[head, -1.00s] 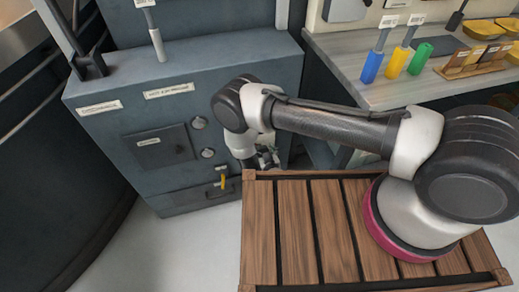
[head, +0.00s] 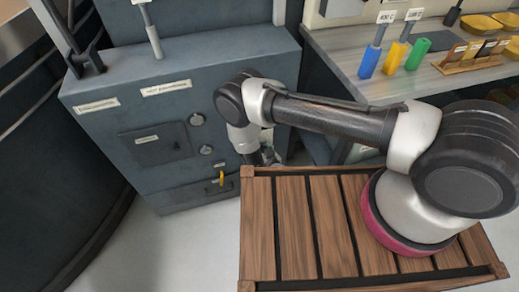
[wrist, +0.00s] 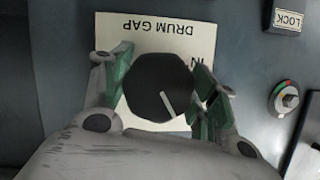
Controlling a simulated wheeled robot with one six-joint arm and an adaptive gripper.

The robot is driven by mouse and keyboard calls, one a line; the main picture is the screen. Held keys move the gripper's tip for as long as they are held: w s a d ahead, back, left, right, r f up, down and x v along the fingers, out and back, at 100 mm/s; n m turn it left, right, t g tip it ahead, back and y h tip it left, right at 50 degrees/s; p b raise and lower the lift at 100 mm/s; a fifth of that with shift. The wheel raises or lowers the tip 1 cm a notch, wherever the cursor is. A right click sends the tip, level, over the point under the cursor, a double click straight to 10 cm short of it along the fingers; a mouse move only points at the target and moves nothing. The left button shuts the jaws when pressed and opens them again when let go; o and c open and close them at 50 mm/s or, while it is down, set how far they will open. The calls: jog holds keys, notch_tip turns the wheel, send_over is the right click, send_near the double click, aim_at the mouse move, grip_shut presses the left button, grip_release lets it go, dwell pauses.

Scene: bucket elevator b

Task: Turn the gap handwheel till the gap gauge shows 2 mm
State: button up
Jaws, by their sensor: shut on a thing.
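The gap handwheel (wrist: 160,86) shows in the wrist view as a dark round knob with a white line pointing to the lower right. It stands in front of a cream plate (wrist: 150,28) reading DRUM GAP, upside down here. My gripper (wrist: 162,92) has its green-padded fingers on both sides of the knob and is shut on it. In the head view my gripper (head: 262,157) is low at the right side of the grey cabinet, and the knob is hidden there. I cannot make out a gap gauge reading in either view.
Beside the knob, the wrist view shows a LOCK label (wrist: 288,20) and a bolt with a red and green ring (wrist: 288,100). The grey cabinet (head: 95,140) has a yellow handle (head: 222,179). A wooden slatted platform (head: 292,225) lies below my arm. A workbench (head: 370,92) holds coloured tools.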

jog(key=m+y, duration=0.3)
jog(key=m, duration=0.2)
jog(key=m+y, duration=0.1)
jog(key=m, duration=0.1)
jog(key=m+t+y, duration=0.1)
jog(key=m, duration=0.2)
jog(key=shift+s+a+r+y, duration=0.1)
jog(key=shift+y, duration=0.3)
dwell(0.4)
jog(key=o, duration=1)
jog(key=shift+o, duration=0.2)
jog(key=shift+r, duration=0.1)
